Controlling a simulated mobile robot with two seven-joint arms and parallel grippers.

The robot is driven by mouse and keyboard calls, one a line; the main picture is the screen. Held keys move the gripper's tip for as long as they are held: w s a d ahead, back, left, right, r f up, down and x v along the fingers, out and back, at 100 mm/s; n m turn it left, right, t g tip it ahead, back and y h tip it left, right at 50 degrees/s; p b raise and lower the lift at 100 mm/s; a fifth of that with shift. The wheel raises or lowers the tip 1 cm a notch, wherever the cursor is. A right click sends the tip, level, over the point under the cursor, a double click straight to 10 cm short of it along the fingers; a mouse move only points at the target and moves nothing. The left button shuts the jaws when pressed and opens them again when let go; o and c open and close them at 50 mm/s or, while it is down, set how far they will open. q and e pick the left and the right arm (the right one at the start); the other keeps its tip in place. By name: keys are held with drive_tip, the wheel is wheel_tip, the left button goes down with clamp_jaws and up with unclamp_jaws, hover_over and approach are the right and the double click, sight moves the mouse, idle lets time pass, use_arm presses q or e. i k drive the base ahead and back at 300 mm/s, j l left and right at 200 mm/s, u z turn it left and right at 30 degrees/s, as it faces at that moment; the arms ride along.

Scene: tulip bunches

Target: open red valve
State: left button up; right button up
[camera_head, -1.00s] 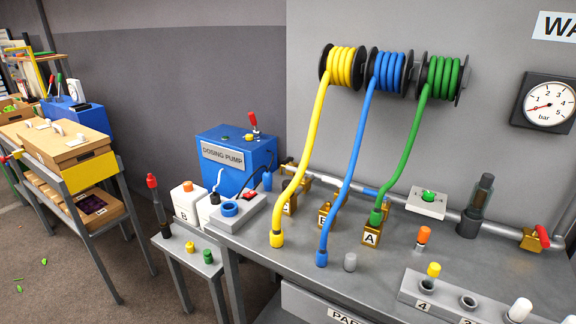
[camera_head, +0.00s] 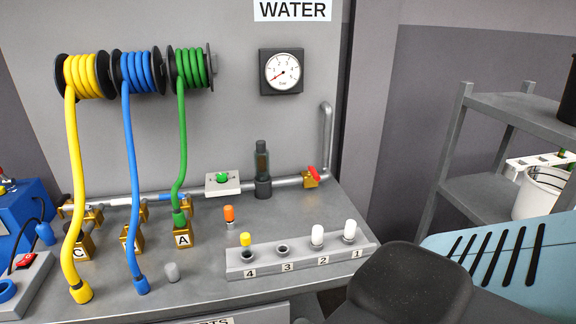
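The red valve handle (camera_head: 312,172) sits on a brass valve body (camera_head: 310,181) at the right end of the grey pipe, just before the pipe bends upward along the wall. The handle looks tilted to the pipe; its exact setting is too small to tell. The pressure gauge (camera_head: 282,72) above it has its red needle toward the low end of the scale. A dark rounded part and a light blue slotted panel at the lower right look like parts of me. Neither of my grippers shows.
A grey block numbered 1 to 4 (camera_head: 300,259) stands at the bench's front right, with capped pieces in some holes. Yellow (camera_head: 73,190), blue (camera_head: 131,190) and green (camera_head: 182,150) hoses hang at left. A shelf (camera_head: 515,104) stands at right.

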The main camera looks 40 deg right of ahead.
sight(311, 170)
drive_tip(key=z, duration=1.65)
